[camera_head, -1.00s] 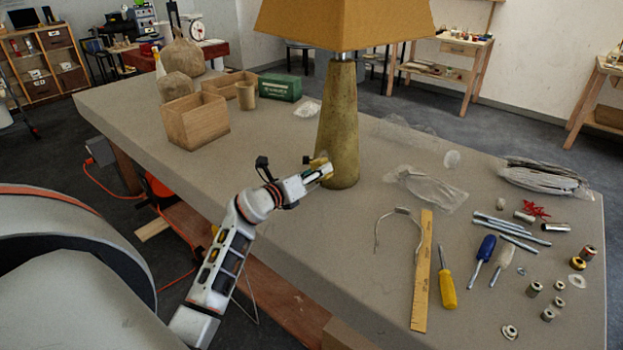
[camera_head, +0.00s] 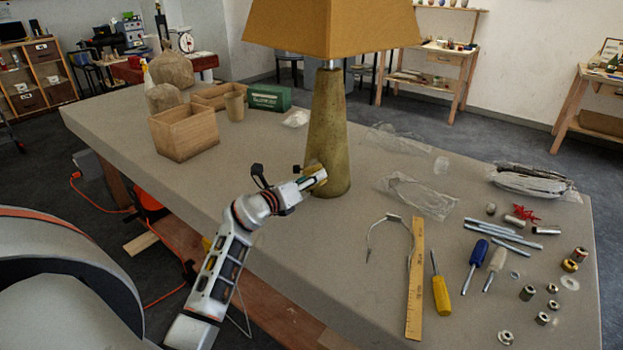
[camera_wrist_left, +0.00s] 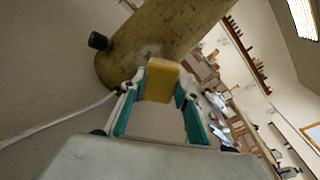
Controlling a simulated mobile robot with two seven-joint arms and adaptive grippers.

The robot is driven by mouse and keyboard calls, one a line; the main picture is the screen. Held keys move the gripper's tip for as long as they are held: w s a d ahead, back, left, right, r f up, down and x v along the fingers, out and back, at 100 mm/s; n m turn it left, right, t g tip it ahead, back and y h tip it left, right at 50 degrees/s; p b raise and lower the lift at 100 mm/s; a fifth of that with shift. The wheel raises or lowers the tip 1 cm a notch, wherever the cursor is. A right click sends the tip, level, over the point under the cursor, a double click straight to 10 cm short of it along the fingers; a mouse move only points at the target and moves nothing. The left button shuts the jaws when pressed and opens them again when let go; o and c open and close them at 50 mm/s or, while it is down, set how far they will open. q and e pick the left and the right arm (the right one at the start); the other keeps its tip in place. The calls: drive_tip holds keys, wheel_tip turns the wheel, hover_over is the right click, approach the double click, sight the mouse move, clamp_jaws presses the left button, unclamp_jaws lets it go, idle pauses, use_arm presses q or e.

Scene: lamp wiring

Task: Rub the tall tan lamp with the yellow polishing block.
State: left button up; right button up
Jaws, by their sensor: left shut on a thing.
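The tall tan lamp (camera_head: 328,135) stands upright on the table, with a wide tan shade (camera_head: 333,28). Its lower body also shows in the left wrist view (camera_wrist_left: 150,38). My left gripper (camera_head: 317,178) is at the lower left side of the lamp body. It is shut on the yellow polishing block (camera_wrist_left: 161,80), which lies between its fingertips. The block is up against or very close to the lamp; I cannot tell if they touch. In the head view the block is mostly hidden by the fingers. My right gripper is not in view.
A wooden box (camera_head: 184,134) and a green box (camera_head: 269,97) stand behind left. A ruler (camera_head: 416,280), a yellow screwdriver (camera_head: 440,294), a blue screwdriver (camera_head: 475,262) and several metal parts lie to the right. A plastic bag (camera_head: 418,195) lies just right of the lamp.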

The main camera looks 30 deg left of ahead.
use_arm(q)
drive_tip(key=shift+w+f, duration=0.1)
drive_tip(key=shift+w, duration=0.7)
